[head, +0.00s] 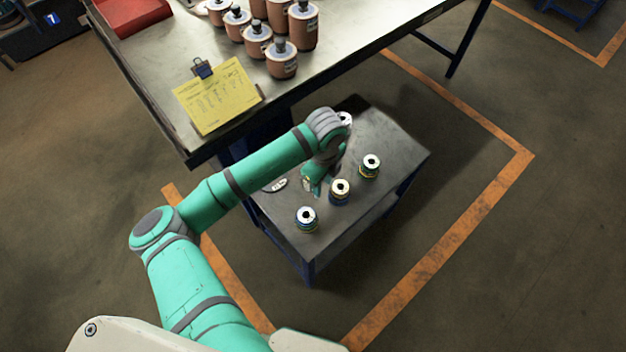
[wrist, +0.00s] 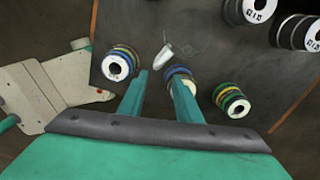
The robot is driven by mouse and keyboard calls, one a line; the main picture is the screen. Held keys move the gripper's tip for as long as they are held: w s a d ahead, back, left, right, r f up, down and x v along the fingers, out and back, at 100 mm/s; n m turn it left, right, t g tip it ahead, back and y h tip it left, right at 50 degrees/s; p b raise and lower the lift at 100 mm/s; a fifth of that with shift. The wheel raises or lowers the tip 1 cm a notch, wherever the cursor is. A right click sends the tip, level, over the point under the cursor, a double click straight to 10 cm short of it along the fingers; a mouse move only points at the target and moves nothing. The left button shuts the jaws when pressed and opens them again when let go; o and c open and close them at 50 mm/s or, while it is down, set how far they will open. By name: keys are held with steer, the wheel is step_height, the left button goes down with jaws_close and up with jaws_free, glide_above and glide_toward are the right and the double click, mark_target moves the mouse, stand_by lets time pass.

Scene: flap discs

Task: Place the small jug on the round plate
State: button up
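I see no jug and no round plate in either view. Stacks of flap discs with white tops stand on the low table (head: 392,150): a near one (head: 307,217), a middle one (head: 340,190) and a far one (head: 369,166). My gripper (head: 308,183) is over the table, left of the middle stack. In the wrist view, my gripper (wrist: 159,74) is open, with nothing between its fingers. Its right finger partly covers one stack (wrist: 174,72). Other stacks stand to the left (wrist: 117,64) and right (wrist: 231,102). A small white object (wrist: 179,50) lies beyond the fingertips; I cannot tell what it is.
Labelled round items (wrist: 258,10) show at the wrist view's upper right. The bigger bench (head: 365,32) behind holds several brown jars (head: 283,62), a yellow clipboard (head: 217,95) and a red tray (head: 128,14).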

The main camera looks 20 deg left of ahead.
steer(key=f, duration=0.3)
steer(key=a+f, duration=0.1)
steer(key=f, duration=0.6)
steer(key=shift+s+a, duration=0.15)
steer(key=shift+a, duration=0.1)
jaws_close()
